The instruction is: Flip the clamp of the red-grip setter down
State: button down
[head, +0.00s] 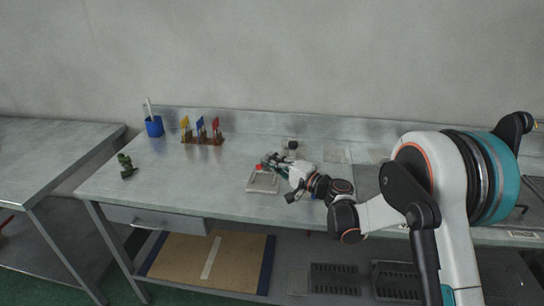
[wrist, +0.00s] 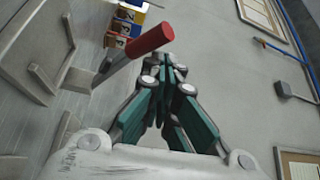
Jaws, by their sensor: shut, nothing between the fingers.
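The setter with the red grip is a pale grey plate (head: 263,187) on the bench. Its red grip (head: 259,167) is a small spot at the plate's back edge in the head view. In the wrist view the red cylindrical grip (wrist: 151,40) sits on a grey metal lever that joins the grey fixture (wrist: 30,50) at left. My gripper (wrist: 164,62) is shut and empty, its fingertips close beside the grip's end. I cannot tell whether they touch it. In the head view my gripper (head: 270,162) is at the plate's back right; the clamp's exact angle is unclear there.
A brown rack (head: 203,140) with yellow, blue and red pieces stands behind left. A blue cup (head: 154,127) and a green object (head: 126,166) are further left. A small dark object (head: 292,145) lies behind my gripper. The bench left of the plate is clear.

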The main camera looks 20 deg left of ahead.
jog(key=shift+s+f, duration=0.3)
jog(key=shift+f, duration=0.15)
jog(key=shift+d+r, duration=0.1)
jog(key=w+d+f+p, duration=0.1)
jog(key=d+p, duration=0.2)
jog(key=d, duration=0.6)
jog(key=shift+w+f, duration=0.2)
jog(key=shift+w, duration=0.15)
jog(key=shift+d+r, duration=0.15)
